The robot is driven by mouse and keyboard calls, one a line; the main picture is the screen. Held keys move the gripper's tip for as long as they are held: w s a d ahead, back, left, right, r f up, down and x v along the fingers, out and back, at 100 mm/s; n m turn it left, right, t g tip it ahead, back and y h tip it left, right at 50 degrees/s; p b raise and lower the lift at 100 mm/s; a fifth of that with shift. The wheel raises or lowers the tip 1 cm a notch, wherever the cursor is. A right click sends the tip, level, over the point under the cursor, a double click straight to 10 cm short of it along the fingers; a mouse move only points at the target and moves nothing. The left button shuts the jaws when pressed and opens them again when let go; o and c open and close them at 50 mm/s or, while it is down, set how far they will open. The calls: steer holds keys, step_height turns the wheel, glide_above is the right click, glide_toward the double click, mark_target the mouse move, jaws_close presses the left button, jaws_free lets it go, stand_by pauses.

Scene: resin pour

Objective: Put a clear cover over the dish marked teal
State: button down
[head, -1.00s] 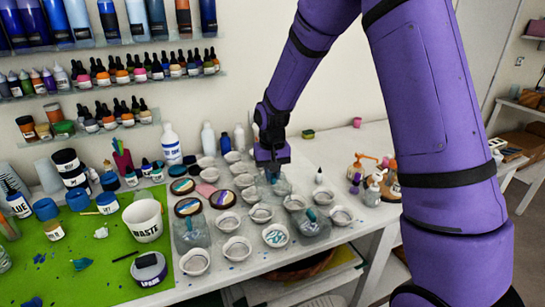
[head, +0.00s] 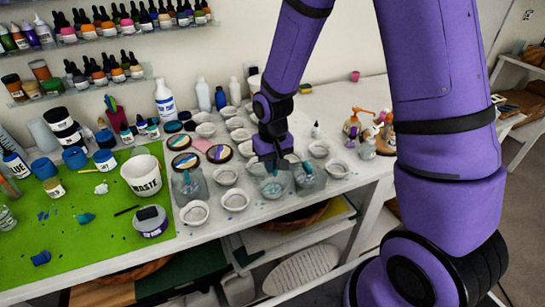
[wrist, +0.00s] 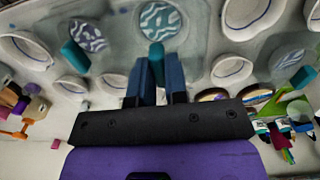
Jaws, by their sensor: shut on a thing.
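My gripper (wrist: 156,84) is shut on the teal knob (wrist: 157,62) of a clear cover (head: 261,191). In the head view my gripper (head: 273,165) is low over the front of the table. A dish with a teal-and-white swirl (head: 272,189) is directly below the held cover, and it also shows in the wrist view (wrist: 160,20). I cannot tell whether the cover's rim touches the table. Two more clear covers with teal knobs stand close by, one on the left (head: 190,188) and one on the right (head: 311,180).
White dishes (head: 235,200) crowd around my gripper. Round dark-rimmed pieces (head: 185,162) lie at the left. A waste cup (head: 142,176) stands on a green mat (head: 90,245). Small bottles (head: 368,147) stand to the right. The table's front edge is near.

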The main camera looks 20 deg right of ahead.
steer(key=shift+f, duration=1.85)
steer(key=shift+f, duration=0.2)
steer(key=c, duration=1.1)
jaws_free()
steer(key=shift+o, duration=0.2)
steer(key=shift+r, duration=0.15)
step_height(320, 180, up, 10)
steer(key=shift+r, duration=0.25)
